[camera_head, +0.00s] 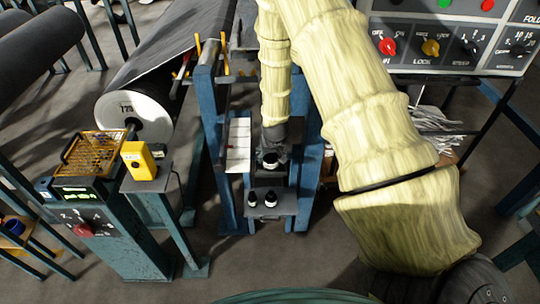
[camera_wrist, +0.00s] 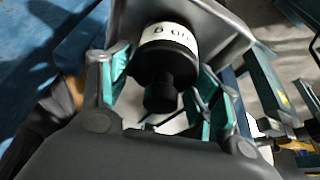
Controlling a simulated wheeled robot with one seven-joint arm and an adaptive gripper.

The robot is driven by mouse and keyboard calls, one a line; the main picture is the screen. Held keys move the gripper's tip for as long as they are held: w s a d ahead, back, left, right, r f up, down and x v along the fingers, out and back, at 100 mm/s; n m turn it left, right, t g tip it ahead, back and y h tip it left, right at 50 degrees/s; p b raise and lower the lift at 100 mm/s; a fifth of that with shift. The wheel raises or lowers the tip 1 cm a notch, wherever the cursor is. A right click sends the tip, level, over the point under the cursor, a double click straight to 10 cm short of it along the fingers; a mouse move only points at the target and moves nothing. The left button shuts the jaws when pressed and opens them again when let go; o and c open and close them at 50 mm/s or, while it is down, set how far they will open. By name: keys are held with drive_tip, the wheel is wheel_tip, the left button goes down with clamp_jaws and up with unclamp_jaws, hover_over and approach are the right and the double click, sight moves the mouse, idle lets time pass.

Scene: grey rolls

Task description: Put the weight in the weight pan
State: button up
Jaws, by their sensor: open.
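A black weight with a white numbered band (camera_wrist: 167,45) and a round knob shows in the wrist view. It is against a grey tray (camera_wrist: 225,28). My gripper (camera_wrist: 158,88) is open, with one teal-padded finger on each side of the knob. I cannot tell whether the pads touch it. In the head view a black and white weight (camera_head: 270,161) shows just below my gripper (camera_head: 273,148), inside the blue stand. Two more black and white weights (camera_head: 252,199) (camera_head: 270,199) stand on a lower grey shelf (camera_head: 285,207). I cannot tell which surface is the weight pan.
A unit with a yellow mesh basket (camera_head: 92,153) and green display stands at the left, beside a yellow box (camera_head: 138,161). The blue stand's posts (camera_head: 306,180) flank my gripper closely. A large grey roll (camera_head: 135,118) is behind left. A control panel (camera_head: 450,40) is upper right.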

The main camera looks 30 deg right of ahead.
sight(272, 162)
drive_tip(key=b+v, duration=0.1)
drive_tip(key=v, duration=0.9)
drive_tip(key=shift+s+r, duration=0.1)
drive_tip(key=shift+r, duration=0.05)
drive_tip(key=s+a+f+n+g, duration=0.1)
drive_tip(key=s+a+f, duration=0.5)
drive_tip(key=s+f, duration=0.2)
drive_tip(key=s+a+f+n+g, duration=0.1)
drive_tip(key=s+a+f, duration=0.4)
drive_tip(key=s+f, duration=0.35)
drive_tip(key=s+a+f+n+g, duration=0.1)
drive_tip(key=s+a+f, duration=0.2)
drive_tip(key=s, duration=0.6)
drive_tip(key=s+a+f+n+g+y, duration=0.1)
drive_tip(key=s+a+f, duration=0.3)
drive_tip(key=s, duration=0.6)
drive_tip(key=shift+s+a+y, duration=0.3)
drive_tip(key=shift+a, duration=0.55)
